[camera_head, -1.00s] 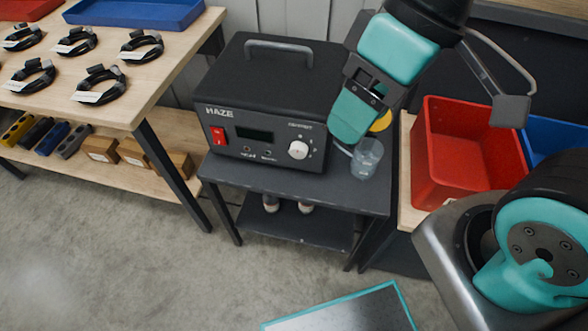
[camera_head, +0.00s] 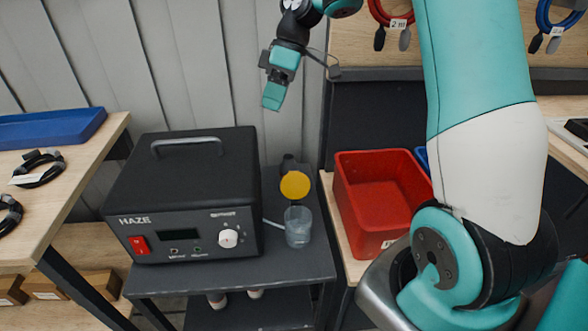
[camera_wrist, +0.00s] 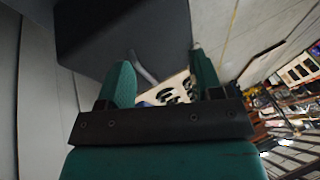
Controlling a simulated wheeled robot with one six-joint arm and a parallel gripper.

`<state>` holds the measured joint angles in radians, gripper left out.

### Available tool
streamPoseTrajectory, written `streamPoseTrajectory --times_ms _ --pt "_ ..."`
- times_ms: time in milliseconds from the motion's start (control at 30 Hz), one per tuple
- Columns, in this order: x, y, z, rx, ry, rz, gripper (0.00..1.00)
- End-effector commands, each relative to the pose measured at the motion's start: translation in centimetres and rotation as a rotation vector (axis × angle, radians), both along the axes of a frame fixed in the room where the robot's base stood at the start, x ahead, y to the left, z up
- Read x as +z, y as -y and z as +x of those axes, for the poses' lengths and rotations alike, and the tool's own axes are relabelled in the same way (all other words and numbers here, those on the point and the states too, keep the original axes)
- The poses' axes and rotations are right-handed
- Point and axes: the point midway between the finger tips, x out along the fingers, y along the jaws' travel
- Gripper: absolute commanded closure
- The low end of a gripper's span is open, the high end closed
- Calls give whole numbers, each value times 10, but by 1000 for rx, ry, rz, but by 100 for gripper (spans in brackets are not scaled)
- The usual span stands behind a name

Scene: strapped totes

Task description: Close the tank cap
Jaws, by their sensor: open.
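The black HAZE machine (camera_head: 185,195) sits on a dark cart. A round yellow cap (camera_head: 295,185) stands at the machine's right side, its flat face turned toward the camera. A small dark part shows just behind it; whether the cap is hinged there or seated on an opening, I cannot tell. My gripper (camera_head: 272,98) is open and empty, pointing down, above and behind the machine's back right corner, apart from the cap. In the wrist view my two fingers (camera_wrist: 163,75) are spread, with the machine's dark top (camera_wrist: 110,35) and handle (camera_wrist: 143,66) beyond. The cap is not visible there.
A clear cup (camera_head: 298,226) stands on the cart (camera_head: 315,264) just in front of the cap, with a pale tube beside it. A red bin (camera_head: 368,242) stands to the right. A wooden table (camera_head: 45,205) with cables is at left. A panelled wall is behind.

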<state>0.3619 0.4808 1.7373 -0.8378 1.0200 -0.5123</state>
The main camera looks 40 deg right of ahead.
Motion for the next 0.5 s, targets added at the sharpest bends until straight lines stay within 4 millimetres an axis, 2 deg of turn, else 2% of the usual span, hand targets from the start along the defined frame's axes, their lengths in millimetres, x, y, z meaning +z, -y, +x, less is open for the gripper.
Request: streamPoseTrajectory --times_ms 33,100,200,333,500 --pt "-18 35 13 9 4 15 40" --pt "-36 74 22 40 18 31 40" --pt "-56 116 26 75 38 47 40" --pt "-70 142 26 102 52 57 40" --pt "-85 140 25 108 55 62 40"
